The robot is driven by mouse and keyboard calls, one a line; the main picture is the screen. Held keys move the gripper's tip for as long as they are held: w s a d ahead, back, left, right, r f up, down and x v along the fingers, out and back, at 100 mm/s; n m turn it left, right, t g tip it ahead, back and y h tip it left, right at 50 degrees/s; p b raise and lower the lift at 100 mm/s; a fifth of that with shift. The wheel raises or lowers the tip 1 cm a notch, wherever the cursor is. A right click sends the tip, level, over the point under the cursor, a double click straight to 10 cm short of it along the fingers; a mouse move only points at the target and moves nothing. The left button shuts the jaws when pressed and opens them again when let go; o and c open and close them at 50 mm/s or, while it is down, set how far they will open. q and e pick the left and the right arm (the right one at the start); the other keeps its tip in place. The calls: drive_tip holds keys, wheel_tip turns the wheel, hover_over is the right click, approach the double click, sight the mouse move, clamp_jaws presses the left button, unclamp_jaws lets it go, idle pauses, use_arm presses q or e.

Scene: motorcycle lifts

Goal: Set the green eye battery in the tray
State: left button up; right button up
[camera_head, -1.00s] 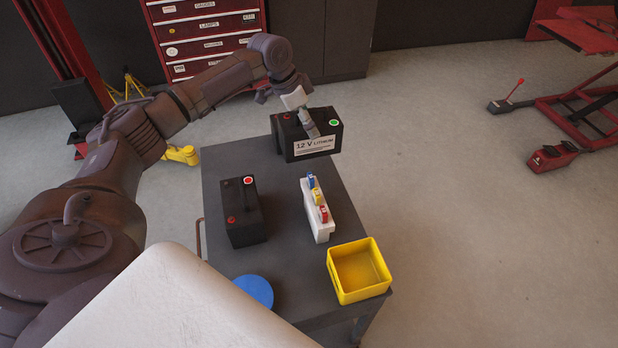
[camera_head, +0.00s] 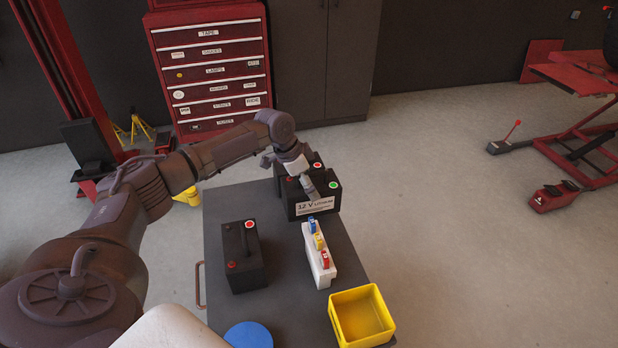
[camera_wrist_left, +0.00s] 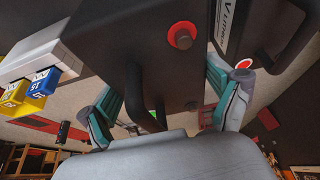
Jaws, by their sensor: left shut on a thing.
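The green eye battery (camera_head: 312,207) is a black block with a "12 V LITHIUM" label and a green dot on top. It is at the far end of the dark cart top (camera_head: 225,215); I cannot tell whether it touches the top. My left gripper (camera_head: 309,188) is shut on it from above, at its handle. In the left wrist view the battery's dark top (camera_wrist_left: 125,45) with a red cap fills the middle, between the fingers (camera_wrist_left: 165,100). A yellow open-topped box (camera_head: 390,325) stands at the near right corner; I cannot tell whether it is the tray. My right gripper is not in view.
A red-eyed black battery (camera_head: 243,265) stands at left on the cart. Another red-eyed one shows partly behind the held battery, and in the left wrist view (camera_wrist_left: 270,30). A white fuse holder (camera_head: 320,270) and a blue disc (camera_head: 248,336) are nearer. A red drawer cabinet (camera_head: 212,75) stands behind.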

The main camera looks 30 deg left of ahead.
use_arm(q)
drive_tip(key=shift+w+f+p, duration=0.1)
drive_tip(key=shift+f+p, duration=0.4)
drive_tip(key=shift+f, duration=1.3)
drive_tip(key=o, duration=1.4)
drive_tip(key=shift+f, duration=0.3)
drive_tip(key=shift+o, duration=0.6)
drive_tip(key=shift+s+d+r, duration=0.1)
drive_tip(key=shift+s+r, duration=0.05)
drive_tip(key=shift+s, duration=0.05)
